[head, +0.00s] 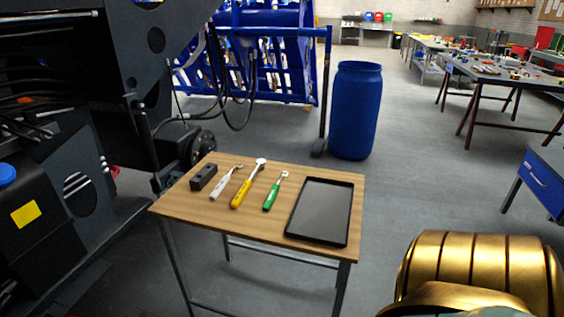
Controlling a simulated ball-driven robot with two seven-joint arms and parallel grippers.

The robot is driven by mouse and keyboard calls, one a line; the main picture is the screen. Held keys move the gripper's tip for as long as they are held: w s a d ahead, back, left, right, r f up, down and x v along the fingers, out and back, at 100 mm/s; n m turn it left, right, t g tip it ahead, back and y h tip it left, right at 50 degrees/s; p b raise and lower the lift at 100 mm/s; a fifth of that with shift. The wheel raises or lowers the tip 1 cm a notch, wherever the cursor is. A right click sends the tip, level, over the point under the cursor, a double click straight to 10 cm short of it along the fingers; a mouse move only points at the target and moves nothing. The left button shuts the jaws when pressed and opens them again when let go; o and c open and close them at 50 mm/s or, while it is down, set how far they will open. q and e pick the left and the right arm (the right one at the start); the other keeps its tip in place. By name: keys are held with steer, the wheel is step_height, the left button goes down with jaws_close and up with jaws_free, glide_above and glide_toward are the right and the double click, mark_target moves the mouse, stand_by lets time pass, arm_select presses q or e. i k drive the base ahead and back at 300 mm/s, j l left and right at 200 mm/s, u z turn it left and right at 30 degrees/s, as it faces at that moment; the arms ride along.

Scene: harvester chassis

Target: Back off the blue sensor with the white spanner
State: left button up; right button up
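The white spanner (225,184) lies on a small wooden-topped table (189,211), between a black block and a yellow-handled spanner. Its handle points toward the near edge and its head toward the back. I cannot make out the blue sensor for certain. A blue round cap (7,174) shows at the left edge on the dark machine, and I cannot tell whether it is the sensor. Neither of my grippers is in view.
On the table also lie the black block (203,177), yellow-handled spanner (243,190), green-handled spanner (274,195) and a dark flat tray (320,211). The dark chassis (75,160) stands left. A blue barrel (356,110) stands behind. Grey floor is open right of the table.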

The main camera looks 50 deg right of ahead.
mark_target(215, 194)
steer(key=z, duration=1.3)
steer(key=u, duration=2.3)
steer(key=z, duration=2.3)
